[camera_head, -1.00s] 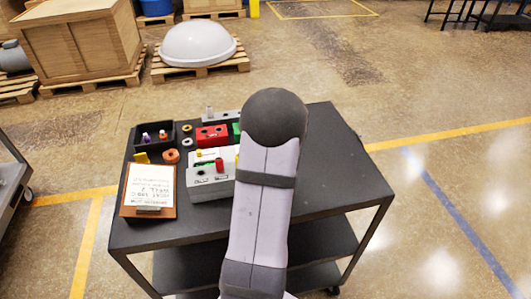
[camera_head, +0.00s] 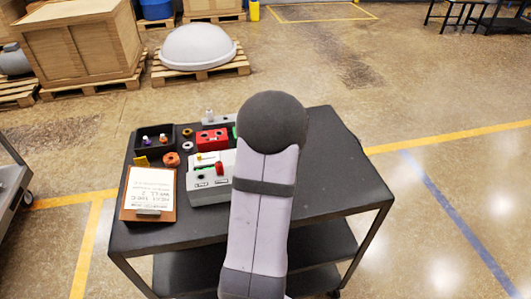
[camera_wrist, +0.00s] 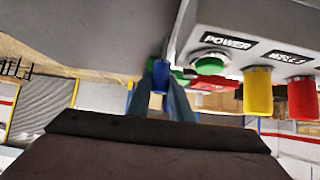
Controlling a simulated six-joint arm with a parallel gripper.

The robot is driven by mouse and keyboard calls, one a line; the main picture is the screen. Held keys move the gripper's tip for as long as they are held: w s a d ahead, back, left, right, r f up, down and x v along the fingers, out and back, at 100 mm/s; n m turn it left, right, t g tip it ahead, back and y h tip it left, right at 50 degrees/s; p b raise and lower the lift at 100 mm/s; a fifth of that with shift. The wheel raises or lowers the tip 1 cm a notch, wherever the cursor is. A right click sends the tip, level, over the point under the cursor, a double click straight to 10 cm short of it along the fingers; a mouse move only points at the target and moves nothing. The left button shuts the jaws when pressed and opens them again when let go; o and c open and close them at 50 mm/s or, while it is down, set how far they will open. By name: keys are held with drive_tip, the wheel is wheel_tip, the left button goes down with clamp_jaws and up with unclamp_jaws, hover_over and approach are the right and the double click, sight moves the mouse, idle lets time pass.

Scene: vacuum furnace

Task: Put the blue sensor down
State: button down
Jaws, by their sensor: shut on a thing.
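In the wrist view my gripper (camera_wrist: 173,100) is shut on the blue sensor (camera_wrist: 159,76), a small blue piece between the two grey fingers. It is close beside a light grey box (camera_wrist: 215,15) labelled POWER, with a green round button (camera_wrist: 211,62). I cannot tell whether the sensor touches anything below it. Yellow (camera_wrist: 257,92) and red (camera_wrist: 302,97) cylinders stick out of the same box. In the head view my arm hides the gripper and the sensor. A light grey box (camera_head: 209,190) stands on the dark cart (camera_head: 330,180) left of my arm.
A black tray (camera_head: 140,151) with small pieces, a red block (camera_head: 211,139), an orange ring (camera_head: 171,159) and a clipboard (camera_head: 150,190) crowd the cart's left side. The cart top right of my arm looks bare.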

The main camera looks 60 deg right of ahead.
wheel_tip(320, 180, up, 8)
drive_tip(key=p, duration=0.2)
drive_tip(key=shift+f+p, duration=0.1)
drive_tip(key=shift+p, duration=0.2)
drive_tip(key=w+d+r+p, duration=0.1)
drive_tip(key=w+p, duration=0.2)
drive_tip(key=w, duration=0.8)
drive_tip(key=w+d+r+p, duration=0.1)
drive_tip(key=w+d+p, duration=0.15)
drive_tip(key=w, duration=0.95)
wheel_tip(320, 180, down, 7)
drive_tip(key=b, duration=0.6)
drive_tip(key=shift+s+a, duration=0.3)
drive_tip(key=shift+a, duration=0.15)
wheel_tip(320, 180, down, 4)
drive_tip(key=b, duration=0.4)
drive_tip(key=shift+r, duration=0.2)
